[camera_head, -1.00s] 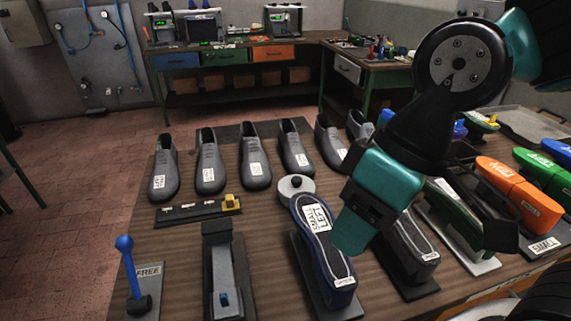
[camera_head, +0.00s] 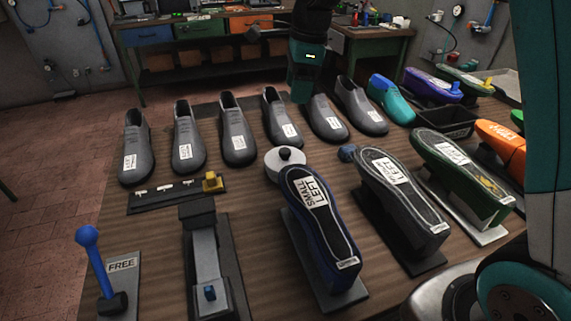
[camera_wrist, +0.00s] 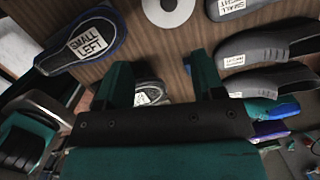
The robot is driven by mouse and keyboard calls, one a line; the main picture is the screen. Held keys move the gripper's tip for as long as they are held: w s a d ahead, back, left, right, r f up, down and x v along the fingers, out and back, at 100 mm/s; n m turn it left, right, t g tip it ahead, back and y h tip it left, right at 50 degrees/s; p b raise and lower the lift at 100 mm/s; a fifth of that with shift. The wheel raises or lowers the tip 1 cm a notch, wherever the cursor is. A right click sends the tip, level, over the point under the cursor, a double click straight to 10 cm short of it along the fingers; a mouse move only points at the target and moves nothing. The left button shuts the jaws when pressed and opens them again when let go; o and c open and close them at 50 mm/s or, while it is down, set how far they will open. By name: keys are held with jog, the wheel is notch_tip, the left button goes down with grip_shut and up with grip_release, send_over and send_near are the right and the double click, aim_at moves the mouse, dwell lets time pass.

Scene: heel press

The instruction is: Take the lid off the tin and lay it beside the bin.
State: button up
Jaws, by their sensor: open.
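The tin (camera_head: 284,172) is a low, round, pale grey tin behind the blue "SMALL LEFT" shoe form. Its flat lid (camera_head: 272,160) with a dark knob is on top. The lid also shows as a pale disc with a dark centre at the top edge of the wrist view (camera_wrist: 160,14). My gripper (camera_head: 301,97) is above the row of grey shoes, behind the tin and apart from it. In the wrist view its two teal fingers (camera_wrist: 163,75) are spread wide, with nothing held. A black open box (camera_head: 452,136), perhaps the bin, stands at the right.
Grey shoes (camera_head: 237,140) stand in a row behind the tin. The blue shoe form (camera_head: 318,220) and a grey one (camera_head: 400,195) stand in front. A blue lever (camera_head: 90,255) is at the front left. Bare wood shows left of the tin.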

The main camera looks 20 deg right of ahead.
jog(key=w+m, duration=0.1)
jog(key=m+p, duration=0.1)
jog(key=p, duration=0.1)
send_over(285, 150)
jog(key=d, duration=0.1)
jog(key=f, duration=1.2)
jog(key=shift+s+f, duration=0.25)
jog(key=shift+f, duration=0.1)
jog(key=shift+w+a+f+p, duration=0.15)
jog(key=shift+f+p, duration=0.15)
jog(key=shift+f, duration=0.6)
jog(key=shift+s+a+f+p, duration=0.15)
jog(key=shift+f+p, duration=0.15)
jog(key=shift+f, duration=0.55)
jog(key=shift+w+a+f+p, duration=0.15)
jog(key=shift+f+p, duration=0.15)
jog(key=shift+f, duration=0.6)
jog(key=c, duration=0.8)
